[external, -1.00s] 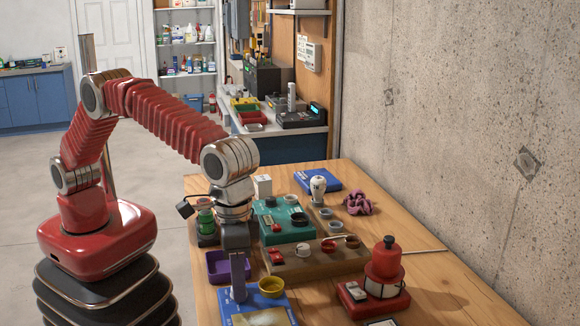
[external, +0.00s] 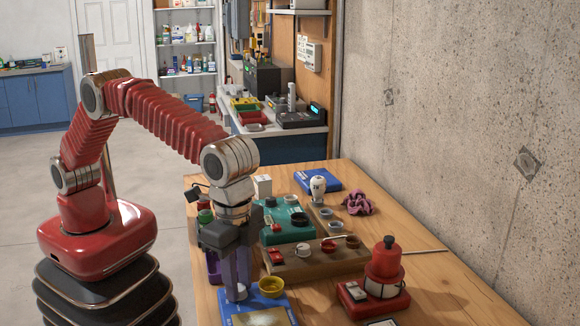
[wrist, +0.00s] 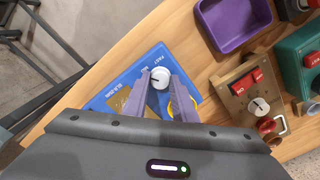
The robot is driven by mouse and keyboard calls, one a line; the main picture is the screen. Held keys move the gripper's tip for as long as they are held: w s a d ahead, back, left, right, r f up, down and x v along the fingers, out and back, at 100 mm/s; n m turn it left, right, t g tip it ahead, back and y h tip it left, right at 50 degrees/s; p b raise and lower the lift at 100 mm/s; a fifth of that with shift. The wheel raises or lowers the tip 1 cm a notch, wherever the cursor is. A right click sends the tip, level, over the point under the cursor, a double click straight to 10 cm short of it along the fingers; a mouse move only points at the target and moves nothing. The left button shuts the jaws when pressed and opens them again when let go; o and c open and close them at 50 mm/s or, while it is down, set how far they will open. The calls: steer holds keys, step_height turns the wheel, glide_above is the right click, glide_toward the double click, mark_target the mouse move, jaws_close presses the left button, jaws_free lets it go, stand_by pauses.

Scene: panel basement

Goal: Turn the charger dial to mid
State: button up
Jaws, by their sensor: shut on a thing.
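The charger (wrist: 127,80) is a blue box with a tan plate and small white lettering. It also shows in the external view (external: 277,301), at the near end of the wooden bench. Its dial (wrist: 160,74) is a round white knob with a dark pointer line that points roughly left in the wrist view. In the external view, my gripper (external: 237,287) partly hides the dial.
A yellow bowl (external: 271,284) stands close beside my fingers. A purple tray (wrist: 238,22) lies near the charger. A wooden block with red switches and knobs (external: 318,262), a teal box (external: 277,234) and a red lantern-like device (external: 383,275) crowd the bench.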

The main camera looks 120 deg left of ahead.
steer(key=shift+m, duration=1.2)
steer(key=o, duration=1)
steer(key=shift+o, duration=0.2)
step_height(320, 180, up, 14)
steer(key=shift+f, duration=0.15)
steer(key=shift+w, duration=0.1)
